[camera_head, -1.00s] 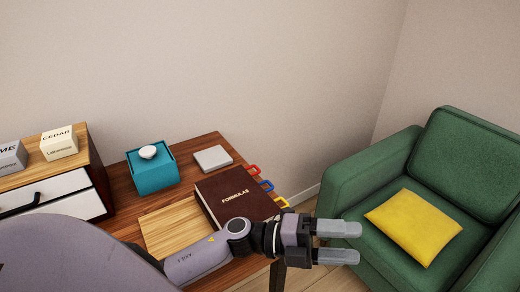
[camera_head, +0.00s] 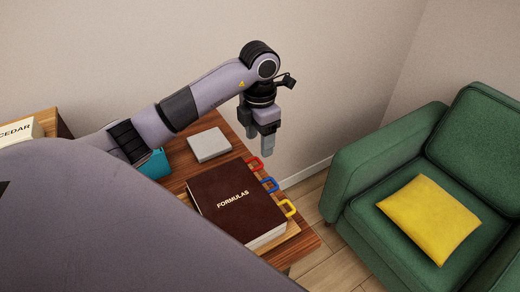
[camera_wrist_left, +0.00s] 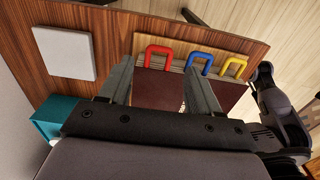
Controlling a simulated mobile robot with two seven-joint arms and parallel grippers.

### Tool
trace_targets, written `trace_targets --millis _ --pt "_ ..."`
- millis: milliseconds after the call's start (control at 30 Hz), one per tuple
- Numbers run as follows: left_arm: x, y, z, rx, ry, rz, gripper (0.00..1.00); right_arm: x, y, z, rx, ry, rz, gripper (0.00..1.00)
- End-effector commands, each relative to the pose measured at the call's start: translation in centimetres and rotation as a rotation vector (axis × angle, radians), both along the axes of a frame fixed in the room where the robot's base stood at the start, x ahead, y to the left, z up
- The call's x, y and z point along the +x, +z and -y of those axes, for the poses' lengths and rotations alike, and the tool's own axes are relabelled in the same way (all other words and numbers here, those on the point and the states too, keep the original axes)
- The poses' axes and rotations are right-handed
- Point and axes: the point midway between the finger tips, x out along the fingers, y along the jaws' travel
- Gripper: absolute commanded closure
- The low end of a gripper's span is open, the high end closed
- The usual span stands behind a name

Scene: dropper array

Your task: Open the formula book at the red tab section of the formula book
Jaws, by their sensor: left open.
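The closed dark brown formula book (camera_head: 235,195) lies on a wooden board on the desk, its cover reading FORMULAS. Its red tab (camera_head: 254,163), blue tab (camera_head: 270,185) and yellow tab (camera_head: 289,208) stick out from its right edge. My left gripper (camera_head: 267,150) points down just behind the red tab in the head view, apart from the book. In the left wrist view, the open gripper (camera_wrist_left: 158,72) has the red tab (camera_wrist_left: 165,49) showing between its fingers, with nothing held. The blue tab shows near the right finger.
A grey square slab (camera_head: 208,144) lies on the desk (camera_head: 310,240) behind the book. A teal box (camera_head: 155,164) stands left, mostly hidden by my arm. A green armchair (camera_head: 365,150) with a yellow cushion (camera_head: 430,218) stands right, across a floor gap.

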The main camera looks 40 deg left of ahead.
Motion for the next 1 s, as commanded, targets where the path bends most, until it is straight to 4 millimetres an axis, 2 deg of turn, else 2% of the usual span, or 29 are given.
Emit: trace_targets --millis 200,333,467,700,767,900,1000 --pt "-0.2 -3.6 0.1 -0.004 -0.001 -0.005 0.37 -0.1 0.3 0.0 -0.001 0.0 -0.003 0.57" --pt "-0.1 -5.1 0.1 -0.005 -0.002 -0.003 0.37 -0.1 0.3 0.0 -0.001 0.0 -0.004 0.57" --pt "-0.1 -5.8 0.1 -0.004 -0.002 0.0 0.37 -0.1 0.3 0.1 -0.001 0.0 -0.004 0.57" --pt "0.0 -5.9 0.1 -0.005 -0.003 0.001 0.37 -0.2 0.3 0.1 -0.002 0.0 -0.004 0.57" --pt "0.0 -5.9 0.1 -0.005 -0.003 0.001 0.53 -0.2 0.3 0.1 -0.002 0.0 -0.005 0.57" --pt "-0.1 -5.9 0.2 -0.006 -0.004 0.0 0.99 -0.2 0.3 0.1 -0.003 0.0 -0.004 0.57" --pt "-0.1 -5.9 0.2 -0.007 -0.004 -0.001 1.0 -0.2 0.3 0.1 -0.003 0.001 -0.005 0.57"
